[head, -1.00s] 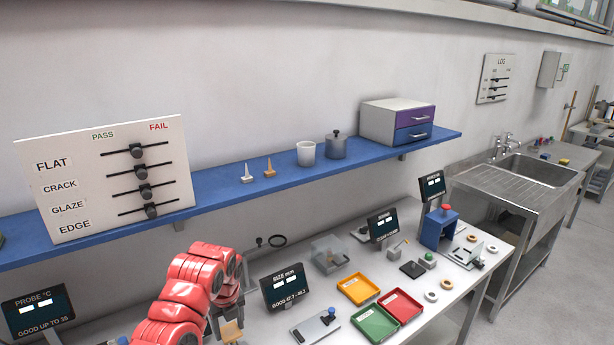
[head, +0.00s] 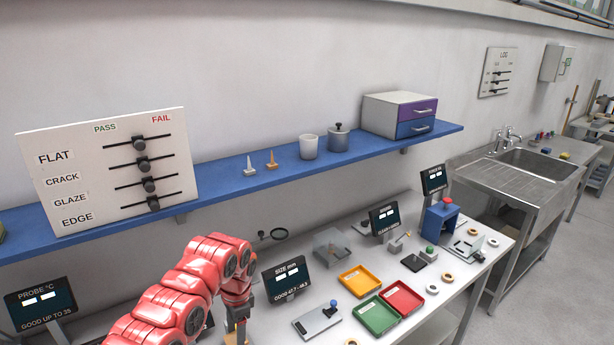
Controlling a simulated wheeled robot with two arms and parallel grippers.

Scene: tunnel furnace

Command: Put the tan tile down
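My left arm is red and reaches in from the bottom left. Its gripper (head: 238,335) points down at the bottom edge of the head view, over the workbench left of the grey gauge plate. The tan tile (head: 231,339) shows only in part between the fingers and is cut off by the bottom edge. The gripper seems to be shut on it. Whether the tile touches the bench is hidden. My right gripper is not in view.
The size display (head: 287,280) stands close to the right of my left gripper. The gauge plate (head: 317,320) and green (head: 376,315), red (head: 401,297) and orange (head: 358,281) trays lie further right. A blue shelf (head: 290,164) runs above the bench.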

